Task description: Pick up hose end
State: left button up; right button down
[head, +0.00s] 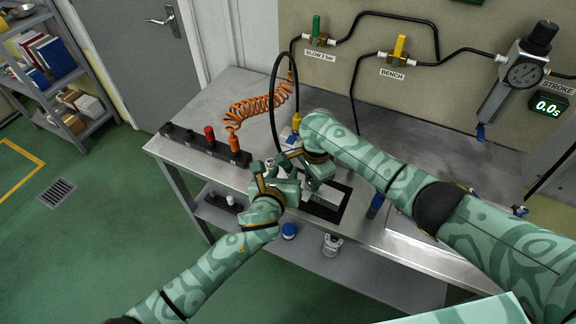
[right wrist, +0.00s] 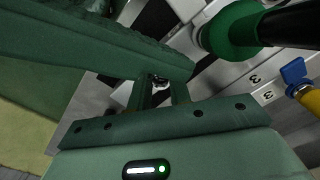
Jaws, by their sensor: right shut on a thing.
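A black hose (head: 274,88) loops down from the wall panel, and its lower run goes behind my grippers in the head view. My right gripper (head: 316,178) is low over the bench beside my left gripper (head: 276,180). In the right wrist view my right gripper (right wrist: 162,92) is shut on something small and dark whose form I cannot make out. A thick black tube (right wrist: 292,24) with a green collar (right wrist: 232,30) shows at upper right there, apart from the fingertips. I cannot tell if it is the hose end. The left jaw opening is hidden.
An orange coiled hose (head: 258,107) runs to a dark rack (head: 185,140) on the bench's left. A yellow fitting (head: 297,121) stands behind the grippers; a blue lever (right wrist: 293,71) shows in the wrist view. The bench top (head: 240,85) is clear at back left.

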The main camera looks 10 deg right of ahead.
aim_at(286, 168)
pick_arm(q)
jog(key=x, duration=0.5)
jog(key=shift+a, duration=0.1)
grip_shut()
jog(key=shift+r, duration=0.2)
jog(key=shift+s+a, duration=0.15)
jog(key=shift+s, duration=0.2)
pick_arm(e)
jog(key=shift+d, duration=0.1)
pick_arm(q)
jog(key=s+a, duration=0.4)
jog(key=s, duration=0.5)
jog(key=s+a, duration=0.4)
jog(key=s, duration=0.6)
jog(key=s+a, duration=0.4)
jog(key=s, duration=0.6)
